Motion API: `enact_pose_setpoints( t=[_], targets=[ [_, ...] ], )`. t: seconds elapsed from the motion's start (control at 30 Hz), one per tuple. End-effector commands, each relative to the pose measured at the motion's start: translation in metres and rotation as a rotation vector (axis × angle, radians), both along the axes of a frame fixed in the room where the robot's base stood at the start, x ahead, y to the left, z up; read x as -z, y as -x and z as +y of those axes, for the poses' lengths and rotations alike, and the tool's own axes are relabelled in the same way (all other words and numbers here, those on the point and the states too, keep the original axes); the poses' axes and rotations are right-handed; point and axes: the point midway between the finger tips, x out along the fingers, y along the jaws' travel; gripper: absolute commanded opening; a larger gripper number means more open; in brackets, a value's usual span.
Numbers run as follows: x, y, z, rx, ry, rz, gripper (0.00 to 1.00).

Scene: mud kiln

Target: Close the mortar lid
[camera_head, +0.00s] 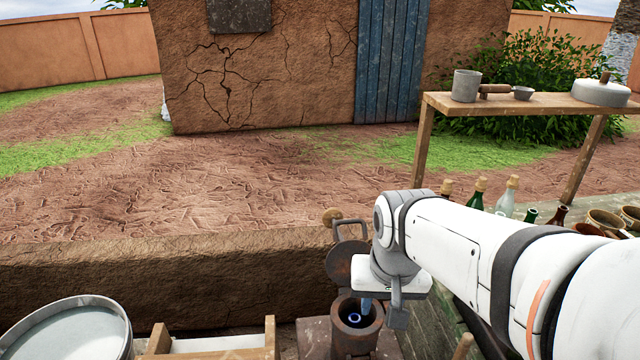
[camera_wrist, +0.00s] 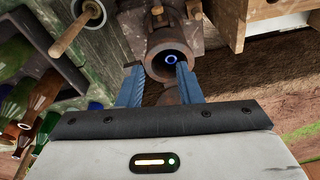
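The mortar (camera_head: 352,340) is a brown, round-mouthed pot on a dark base, below my arm's end. Its round rusty lid (camera_head: 340,264) stands open, tilted up at the far side, with a metal loop handle (camera_head: 350,229) at its top. A blue-rimmed ring shows inside the mortar. My gripper (camera_head: 367,305) points down over the mortar's mouth, partly hidden by my wrist. In the wrist view my gripper (camera_wrist: 159,76) has its two blue fingers apart with nothing held, near the rim of the mortar (camera_wrist: 172,45). The lid is mostly hidden there.
A low mud wall (camera_head: 180,275) runs behind the mortar. A round metal basin (camera_head: 65,335) and a wooden frame (camera_head: 215,345) stand to the left. Several bottles (camera_head: 507,197) and bowls stand to the right, beneath a wooden shelf (camera_head: 540,104).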

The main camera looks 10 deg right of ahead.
Motion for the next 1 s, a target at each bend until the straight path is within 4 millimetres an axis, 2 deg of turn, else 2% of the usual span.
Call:
enact_pose_setpoints(
  t=[0.03,0.2,0.37,0.53,0.6,0.73,0.87,1.0],
  targets=[
    [-0.020,-0.018,0.000,0.076,-0.014,0.018,0.32],
    [-0.062,-0.089,0.000,0.435,-0.066,0.085,0.32],
    [-0.084,-0.155,0.001,0.785,-0.094,0.142,0.32],
    [-0.090,-0.214,0.002,1.114,-0.099,0.185,0.32],
    [-0.089,-0.231,0.002,1.216,-0.097,0.197,0.32],
    [-0.086,-0.252,0.002,1.348,-0.093,0.208,0.32],
    [-0.080,-0.259,0.003,1.403,-0.090,0.213,0.32],
    [-0.064,-0.258,0.003,1.410,-0.089,0.215,0.32]
  ],
)
